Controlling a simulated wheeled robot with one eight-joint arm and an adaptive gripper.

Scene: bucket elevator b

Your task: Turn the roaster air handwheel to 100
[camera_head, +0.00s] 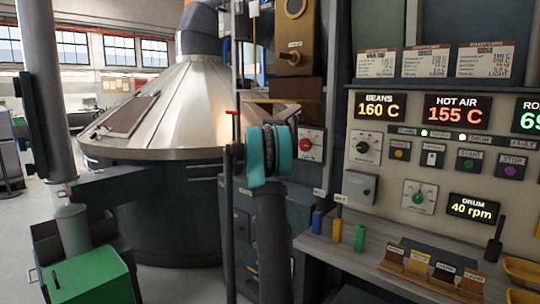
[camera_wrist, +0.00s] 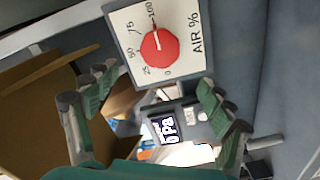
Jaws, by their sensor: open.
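The red air handwheel (camera_wrist: 159,50) sits on a white AIR % plate (camera_wrist: 184,62) with marks from 0 to 100. Its white pointer line is directed toward the 100 mark. In the head view the red handwheel (camera_head: 305,145) shows just right of my gripper (camera_head: 268,155). In the wrist view my gripper (camera_wrist: 154,82) is open, with one green finger on each side below the plate. Nothing is between the fingers, and they look apart from the handwheel.
A control panel (camera_head: 400,215) with knobs, buttons and displays stands at the right, above a shelf (camera_head: 345,255) with small coloured cylinders. A brown box-like part (camera_wrist: 40,75) lies close to the left finger. A large metal cone (camera_head: 185,105) stands at the left.

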